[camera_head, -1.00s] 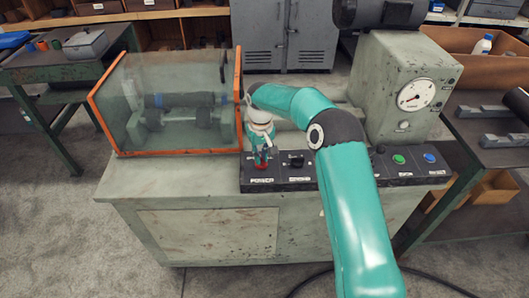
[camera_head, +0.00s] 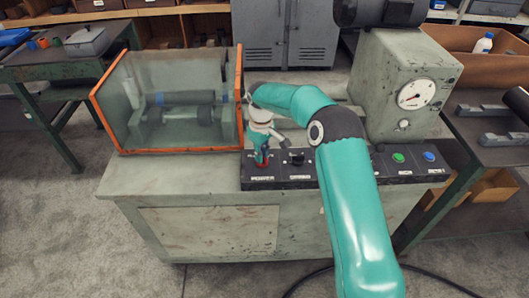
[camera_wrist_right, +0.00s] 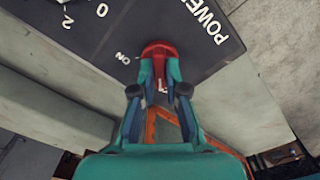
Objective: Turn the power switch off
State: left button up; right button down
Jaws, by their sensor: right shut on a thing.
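The red power switch (camera_head: 261,164) is a knob at the left end of the black control panel, just above the POWER label. In the right wrist view its red top (camera_wrist_right: 157,49) shows between the ON mark and the word POWER. My right gripper (camera_head: 262,153) points down at the switch and is shut on it. In the wrist view the fingers of my right gripper (camera_wrist_right: 160,75) sit on both sides of the red knob. The fingers partly hide the knob, so I cannot tell which mark it points to. My left gripper is not in view.
A black selector switch (camera_head: 296,158) stands just right of the gripper. Green (camera_head: 398,158) and blue (camera_head: 429,157) buttons are farther right. The orange-framed clear guard (camera_head: 240,100) is close on the left. The gauge housing (camera_head: 400,85) stands behind my right arm.

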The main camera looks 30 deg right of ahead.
jog(key=shift+s+f, duration=0.2)
jog(key=shift+s, duration=0.05)
jog(key=c, duration=1.2)
grip_release()
jog(key=shift+r, duration=0.1)
jog(key=shift+w+r, duration=0.1)
jog(key=shift+r, duration=0.05)
notch_tip(320, 180, up, 12)
jog(key=shift+f, duration=0.2)
